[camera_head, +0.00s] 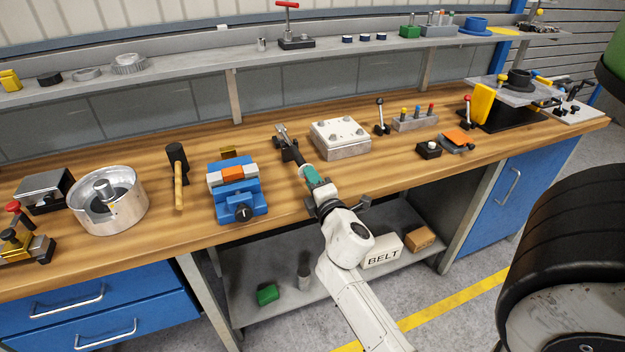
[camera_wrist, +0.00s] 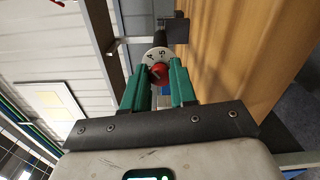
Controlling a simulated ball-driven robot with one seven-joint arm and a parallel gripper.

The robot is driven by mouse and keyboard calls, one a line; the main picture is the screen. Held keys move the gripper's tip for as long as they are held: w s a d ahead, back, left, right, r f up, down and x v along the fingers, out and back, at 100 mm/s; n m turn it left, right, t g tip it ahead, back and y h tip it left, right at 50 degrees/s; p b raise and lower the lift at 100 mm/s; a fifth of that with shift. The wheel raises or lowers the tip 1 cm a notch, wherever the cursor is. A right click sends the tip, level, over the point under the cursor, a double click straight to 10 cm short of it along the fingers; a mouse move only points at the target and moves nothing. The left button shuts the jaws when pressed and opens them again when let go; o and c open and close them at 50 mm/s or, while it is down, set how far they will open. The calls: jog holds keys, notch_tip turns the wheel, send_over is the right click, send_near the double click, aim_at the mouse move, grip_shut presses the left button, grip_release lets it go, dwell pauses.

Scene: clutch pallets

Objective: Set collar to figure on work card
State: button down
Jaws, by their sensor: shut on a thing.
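My gripper (camera_wrist: 160,90) has two green fingers closed around a small round part in the wrist view. That part is the collar (camera_wrist: 150,56), a pale disc with dark figures, of which a 4 and a 5 seem to show, and a red centre. A dark stem or block lies behind it. In the head view my gripper (camera_head: 308,178) is at a small dark fixture (camera_head: 289,149) with a grey upper part, on the middle of the bench. The fingers hide most of the collar there. I cannot make out a work card with a readable figure.
The wooden bench (camera_head: 275,215) carries a blue vise (camera_head: 237,205) left of my gripper and a bolted metal block (camera_head: 341,140) close on the right. A shelf (camera_head: 200,68) runs behind.

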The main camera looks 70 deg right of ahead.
dwell(0.5)
jog(key=c, duration=0.9)
grip_release()
jog(key=b+v, duration=0.4)
jog(key=v, duration=0.6)
jog(key=shift+s+a, duration=0.2)
jog(key=shift+a, duration=0.1)
